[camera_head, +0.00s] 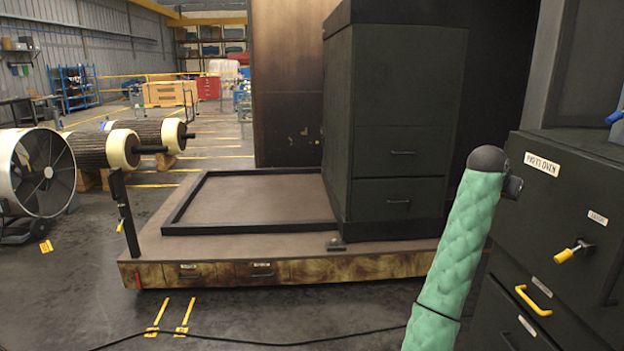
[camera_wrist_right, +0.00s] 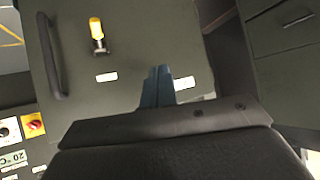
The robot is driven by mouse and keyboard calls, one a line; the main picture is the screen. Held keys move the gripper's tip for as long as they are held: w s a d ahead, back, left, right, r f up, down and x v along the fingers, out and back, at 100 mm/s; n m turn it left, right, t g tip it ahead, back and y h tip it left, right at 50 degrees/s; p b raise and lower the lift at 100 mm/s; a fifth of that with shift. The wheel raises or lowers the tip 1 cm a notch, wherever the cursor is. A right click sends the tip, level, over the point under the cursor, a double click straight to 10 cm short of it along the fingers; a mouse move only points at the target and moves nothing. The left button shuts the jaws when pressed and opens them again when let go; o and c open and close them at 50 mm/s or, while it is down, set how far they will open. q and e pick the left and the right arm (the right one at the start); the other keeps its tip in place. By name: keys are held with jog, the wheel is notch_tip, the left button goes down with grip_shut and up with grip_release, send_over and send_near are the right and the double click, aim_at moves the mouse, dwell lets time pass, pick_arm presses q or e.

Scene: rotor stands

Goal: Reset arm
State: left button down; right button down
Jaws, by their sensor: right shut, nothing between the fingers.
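My right gripper (camera_wrist_right: 158,88) shows in the wrist view as two blue fingers pressed together with nothing between them. It is in front of a dark panel that carries a yellow-handled latch (camera_wrist_right: 96,35), and I see no clear contact. In the head view, a green padded arm of mine (camera_head: 459,250) rises at the right of centre, its dark rounded end up beside the dark oven cabinet (camera_head: 520,205). The right gripper's fingers cannot be made out there. My left gripper and arm are not in view.
The oven cabinet has a yellow-handled latch (camera_head: 574,251) and a yellow pull handle (camera_head: 533,300) standing out. A low platform (camera_head: 215,242) with a tall dark cabinet (camera_head: 400,120) stands ahead. A fan (camera_head: 45,172) and rotors (camera_head: 108,148) are at left. A cable crosses the floor.

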jog(key=s+a+n+t+y, duration=0.2)
jog(key=a+n+t, duration=0.1)
jog(key=a, duration=0.4)
jog(key=s+a+f+n+y, duration=0.3)
jog(key=s+a+f+n, duration=0.1)
jog(key=s+a+f, duration=0.55)
jog(key=s+a+f+n+y, duration=0.4)
jog(key=s+a+f, duration=0.3)
jog(key=a+f, duration=0.45)
jog(key=s+a+f+n+g, duration=0.1)
jog(key=s+a+f+g, duration=0.1)
jog(key=s+f, duration=0.7)
jog(key=s+a+f+g+y, duration=0.1)
jog(key=s+a+f, duration=0.3)
jog(key=s+f, duration=0.5)
jog(key=s+a+f+n+g+p, duration=0.1)
jog(key=s+a+f+g, duration=0.2)
jog(key=s+f, duration=0.6)
jog(key=s+g, duration=0.1)
jog(key=s, duration=0.9)
jog(key=shift+a+f+n, duration=0.2)
jog(key=shift+a+n, duration=0.1)
jog(key=shift+a, duration=0.1)
jog(key=shift+s+d, duration=0.15)
jog(key=shift+s, duration=0.05)
